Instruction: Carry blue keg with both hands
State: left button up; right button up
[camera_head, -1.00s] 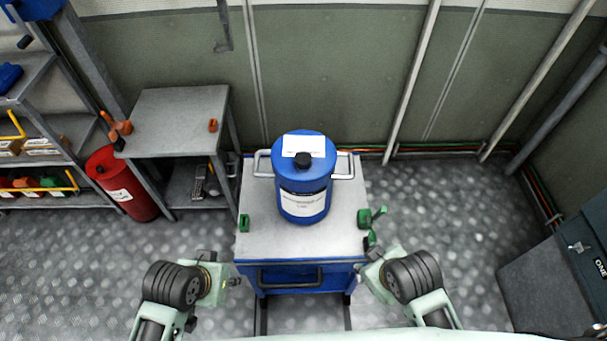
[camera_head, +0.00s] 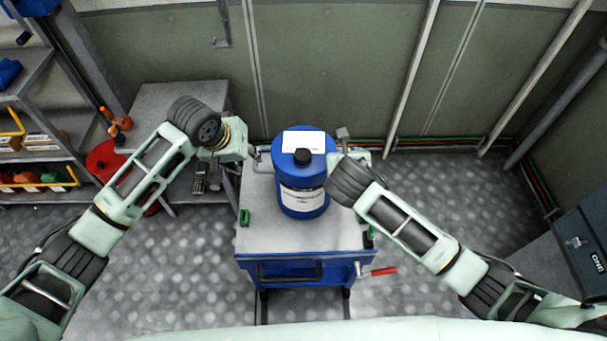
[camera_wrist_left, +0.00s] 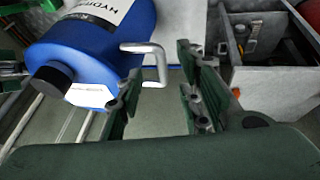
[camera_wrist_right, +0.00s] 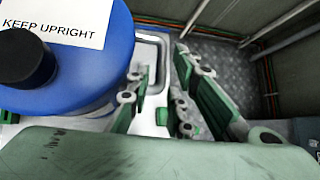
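The blue keg (camera_head: 301,172) stands upright on the blue cart (camera_head: 262,232), with a black cap and white labels. It has a silver handle on each side. My left gripper (camera_head: 247,150) is at the keg's left side. In the left wrist view my left gripper (camera_wrist_left: 158,95) is open, with the silver handle (camera_wrist_left: 152,62) at its fingertips. My right gripper (camera_head: 345,140) is at the keg's right side and its arm hides the right handle there. In the right wrist view my right gripper (camera_wrist_right: 160,80) is open beside the handle (camera_wrist_right: 158,50).
The green wall (camera_head: 320,70) is close behind. A red-handled crank (camera_head: 378,271) sticks out at the cart's right. Open floor lies to both sides.

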aim_at(255, 162)
jog(key=shift+w+d+r, duration=0.1)
jog(key=shift+w, duration=0.05)
pick_arm(q)
jog(key=shift+w+a+r, duration=0.1)
jog(key=shift+w, duration=0.1)
pick_arm(e)
jog(key=shift+w, duration=0.1)
